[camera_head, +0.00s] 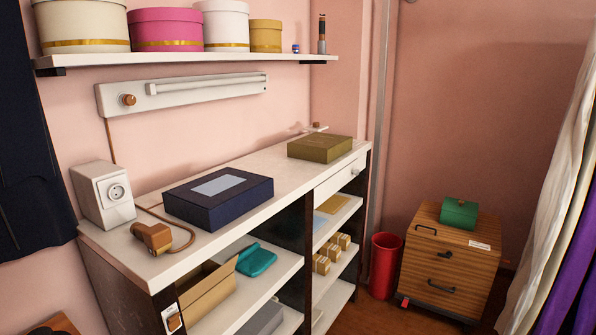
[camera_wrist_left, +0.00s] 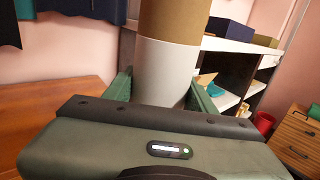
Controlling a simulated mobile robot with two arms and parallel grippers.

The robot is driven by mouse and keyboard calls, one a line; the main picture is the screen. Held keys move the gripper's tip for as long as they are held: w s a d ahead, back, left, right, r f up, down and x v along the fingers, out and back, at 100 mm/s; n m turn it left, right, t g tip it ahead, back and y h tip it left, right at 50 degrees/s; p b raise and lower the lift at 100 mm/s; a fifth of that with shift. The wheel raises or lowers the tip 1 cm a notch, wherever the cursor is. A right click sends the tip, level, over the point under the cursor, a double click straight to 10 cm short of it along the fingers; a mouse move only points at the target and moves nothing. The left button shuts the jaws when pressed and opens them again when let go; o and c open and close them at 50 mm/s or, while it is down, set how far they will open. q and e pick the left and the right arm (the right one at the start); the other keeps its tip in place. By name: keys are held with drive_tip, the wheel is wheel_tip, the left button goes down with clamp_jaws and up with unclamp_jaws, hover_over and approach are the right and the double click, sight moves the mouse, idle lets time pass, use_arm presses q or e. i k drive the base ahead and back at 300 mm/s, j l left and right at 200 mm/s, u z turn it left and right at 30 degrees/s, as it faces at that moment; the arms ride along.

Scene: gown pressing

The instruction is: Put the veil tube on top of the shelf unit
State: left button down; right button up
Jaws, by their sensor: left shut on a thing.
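The veil tube (camera_wrist_left: 168,72), a thick cylinder with a white lower part and a tan-brown upper part, stands roughly upright in the left wrist view. My left gripper (camera_wrist_left: 160,92) is shut on its white part, with one green finger on each side. The tube's top is cut off by the picture edge. The shelf unit (camera_head: 262,170) has a white top and dark side panels in the head view. It also shows behind the tube in the left wrist view (camera_wrist_left: 228,45). My right gripper is in neither view.
On the unit's top are a navy box (camera_head: 218,198), an olive box (camera_head: 320,147), a white socket block (camera_head: 102,193) and a brown plug (camera_head: 152,237) with cord. Bare top lies between the boxes. A wall shelf (camera_head: 190,61) hangs above. A red bin (camera_head: 384,265) stands right.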

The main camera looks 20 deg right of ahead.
sight(278, 173)
drive_tip(key=i+l, duration=0.2)
drive_tip(key=l, duration=0.2)
drive_tip(key=i+l+z, duration=0.1)
drive_tip(key=l, duration=0.3)
drive_tip(key=i+l, duration=0.25)
drive_tip(key=l, duration=0.15)
drive_tip(key=i+l+z, duration=0.1)
drive_tip(key=l, duration=0.3)
drive_tip(key=i+l, duration=0.3)
drive_tip(key=l+z, duration=0.05)
drive_tip(key=l, duration=0.05)
